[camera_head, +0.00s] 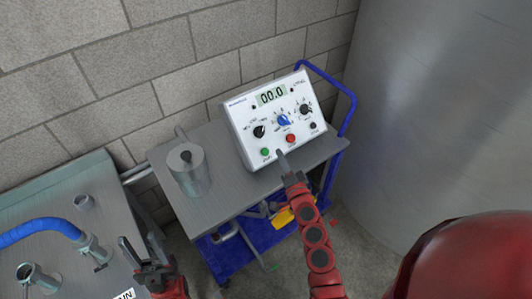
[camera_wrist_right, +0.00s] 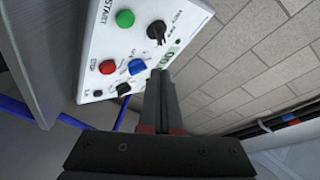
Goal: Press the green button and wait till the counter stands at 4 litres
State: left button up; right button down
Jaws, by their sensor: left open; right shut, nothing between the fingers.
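A white control box (camera_head: 274,120) stands on the grey top of a cart. Its display (camera_head: 271,96) reads 00.0. The green button (camera_head: 265,152) is at the box's lower left, with a red button (camera_head: 290,138) to its right. The green button also shows in the right wrist view (camera_wrist_right: 125,18), near the START lettering. My right gripper (camera_head: 281,155) is shut and empty, its tips in front of the box's lower edge near the green button; contact cannot be told. My left gripper (camera_head: 137,255) is open and empty at the lower left, over the metal tank top.
The cart top (camera_head: 222,196) has a blue frame and carries a steel cylinder (camera_head: 187,170) left of the box. A blue hose (camera_head: 40,229) and fittings lie on the tank top at left. A block wall (camera_head: 180,60) stands close behind. A large grey surface (camera_head: 430,120) is at right.

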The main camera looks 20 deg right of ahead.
aim_at(265, 148)
jog(key=w+a+f+b, duration=0.2)
jog(key=w+f+b, duration=0.2)
jog(key=w+f, duration=0.1)
jog(key=shift+w+b, duration=0.15)
jog(key=shift+b, duration=0.2)
dwell(0.3)
jog(key=shift+f, duration=0.1)
dwell(1.4)
jog(key=shift+w+a+f+b, duration=0.1)
jog(key=shift+w+f+b, duration=0.1)
jog(key=shift+w+b, duration=0.15)
jog(key=shift+w+a+f+b, duration=0.15)
jog(key=shift+w+f+b, duration=0.15)
jog(key=shift+b, duration=0.2)
dwell(0.7)
jog(key=shift+s, duration=0.1)
jog(key=shift+s+d+r+p, duration=0.2)
jog(key=shift+s+r+p, duration=0.35)
jog(key=shift+r+p, duration=0.05)
